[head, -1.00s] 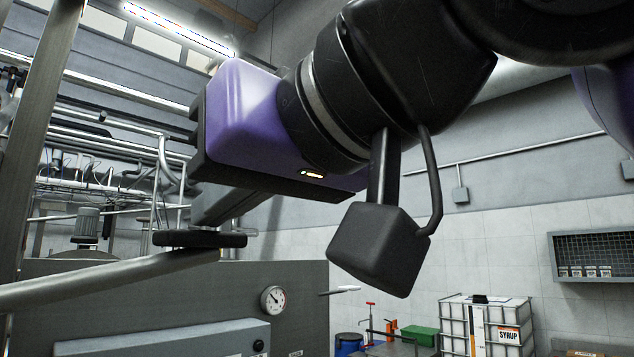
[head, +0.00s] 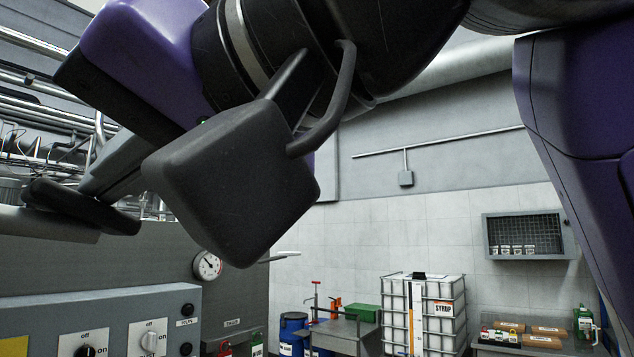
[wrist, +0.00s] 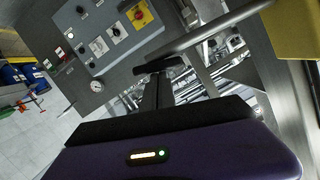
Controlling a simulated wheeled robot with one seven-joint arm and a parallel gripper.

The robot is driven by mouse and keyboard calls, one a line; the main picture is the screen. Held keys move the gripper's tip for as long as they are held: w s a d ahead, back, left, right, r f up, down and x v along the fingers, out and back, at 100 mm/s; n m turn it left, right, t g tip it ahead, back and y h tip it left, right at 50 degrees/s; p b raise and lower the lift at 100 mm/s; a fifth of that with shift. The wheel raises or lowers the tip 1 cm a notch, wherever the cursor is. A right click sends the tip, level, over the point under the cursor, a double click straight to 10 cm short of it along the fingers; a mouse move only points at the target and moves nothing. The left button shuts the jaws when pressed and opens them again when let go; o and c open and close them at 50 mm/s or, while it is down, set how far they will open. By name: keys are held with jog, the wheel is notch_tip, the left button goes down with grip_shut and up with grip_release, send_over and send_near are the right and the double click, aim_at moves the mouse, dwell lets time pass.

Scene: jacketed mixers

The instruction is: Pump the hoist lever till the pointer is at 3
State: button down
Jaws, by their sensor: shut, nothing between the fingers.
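A round white gauge (head: 207,265) with a dark pointer sits on the grey mixer housing; its numbers are too small to read. It also shows in the wrist view (wrist: 96,86). A thin lever with a pale grip (head: 284,256) sticks out to the right of the gauge; I cannot tell whether it is the hoist lever. A thick grey bar (head: 40,224) runs at the left. My gripper (head: 80,207) is shut and empty close to this bar; the bar also shows beside the fingers in the wrist view (wrist: 215,32). Whether they touch is unclear.
A control panel (head: 120,310) with knobs is on the housing below the gauge. A blue drum (head: 292,328), a white caged syrup tank (head: 424,310) and a wall cabinet (head: 528,236) stand farther right. My arm fills the upper part of the head view.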

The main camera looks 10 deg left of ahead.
aim_at(104, 239)
notch_tip(104, 239, down, 4)
jog(key=shift+r+m+g+b, duration=0.25)
jog(key=shift+m+g+b, duration=0.15)
jog(key=shift+m+b, duration=0.4)
jog(key=shift+s+a+f, duration=0.1)
jog(key=shift+f, duration=0.3)
jog(key=d+r, duration=0.6)
jog(key=d, duration=0.4)
jog(key=shift+s+d+r+y+p, duration=0.2)
jog(key=shift+s+r+y+p, duration=0.15)
jog(key=shift+p, duration=0.1)
dwell(0.4)
